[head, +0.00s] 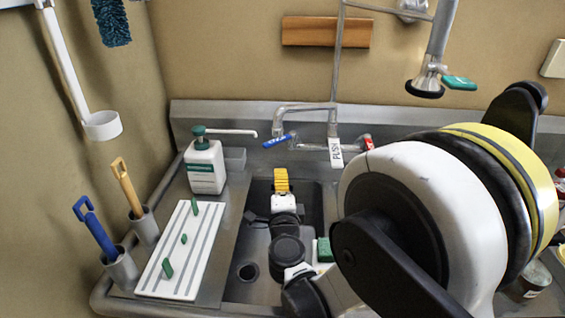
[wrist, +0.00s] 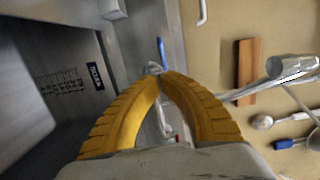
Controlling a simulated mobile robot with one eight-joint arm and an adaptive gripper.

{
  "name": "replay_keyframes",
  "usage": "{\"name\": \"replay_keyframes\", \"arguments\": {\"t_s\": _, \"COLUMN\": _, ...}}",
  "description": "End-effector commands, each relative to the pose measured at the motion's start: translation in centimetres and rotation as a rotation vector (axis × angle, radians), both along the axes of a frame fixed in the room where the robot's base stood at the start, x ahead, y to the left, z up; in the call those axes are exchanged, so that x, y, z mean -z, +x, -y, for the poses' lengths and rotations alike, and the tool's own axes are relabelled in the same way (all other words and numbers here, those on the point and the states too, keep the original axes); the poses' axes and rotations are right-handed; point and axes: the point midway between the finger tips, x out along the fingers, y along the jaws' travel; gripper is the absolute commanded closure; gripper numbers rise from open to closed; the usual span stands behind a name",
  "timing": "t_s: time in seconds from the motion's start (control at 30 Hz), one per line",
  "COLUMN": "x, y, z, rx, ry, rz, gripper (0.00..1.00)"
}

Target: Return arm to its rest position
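My gripper (head: 281,176) has yellow ribbed fingers and is over the sink basin in the head view, pointing toward the faucet at the back wall. In the wrist view the two yellow fingers (wrist: 161,78) lean together and their tips meet, with nothing visible held between them. My arm reaches from the right foreground down across the sink. Its large white and black joint hides much of the right side of the head view.
A metal sink (head: 262,232) lies under my gripper. The faucet (head: 303,108) with blue and red handles stands behind it. At left are a soap dispenser (head: 205,162), a white striped board (head: 172,258) with green pieces, and blue-handled and yellow-handled tools in holders. A sprayer (head: 428,78) hangs above.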

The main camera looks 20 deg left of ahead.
Motion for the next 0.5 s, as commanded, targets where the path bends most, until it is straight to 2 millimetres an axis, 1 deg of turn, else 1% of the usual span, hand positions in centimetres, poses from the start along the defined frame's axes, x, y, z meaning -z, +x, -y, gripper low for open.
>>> {"name": "replay_keyframes", "arguments": {"t_s": 0.07, "x": 0.0, "y": -0.5, "z": 0.1, "rx": -0.001, "ry": 0.000, "rz": 0.000, "gripper": 1.00}}
{"name": "replay_keyframes", "arguments": {"t_s": 0.17, "x": -0.2, "y": -0.6, "z": 0.2, "rx": -0.002, "ry": -0.004, "rz": 0.004, "gripper": 1.00}}
{"name": "replay_keyframes", "arguments": {"t_s": 0.23, "x": -1.1, "y": -0.4, "z": 0.6, "rx": -0.009, "ry": -0.021, "rz": 0.020, "gripper": 1.00}}
{"name": "replay_keyframes", "arguments": {"t_s": 0.27, "x": -1.8, "y": -0.3, "z": 0.8, "rx": -0.016, "ry": -0.037, "rz": 0.032, "gripper": 1.00}}
{"name": "replay_keyframes", "arguments": {"t_s": 0.37, "x": -5.3, "y": 0.2, "z": 2.3, "rx": -0.052, "ry": -0.124, "rz": 0.094, "gripper": 1.00}}
{"name": "replay_keyframes", "arguments": {"t_s": 0.4, "x": -6.9, "y": 0.2, "z": 3.1, "rx": -0.073, "ry": -0.177, "rz": 0.123, "gripper": 1.00}}
{"name": "replay_keyframes", "arguments": {"t_s": 0.47, "x": -9.1, "y": 0.1, "z": 4.5, "rx": -0.109, "ry": -0.270, "rz": 0.162, "gripper": 1.00}}
{"name": "replay_keyframes", "arguments": {"t_s": 0.5, "x": -10.3, "y": -0.2, "z": 5.6, "rx": -0.133, "ry": -0.339, "rz": 0.182, "gripper": 1.00}}
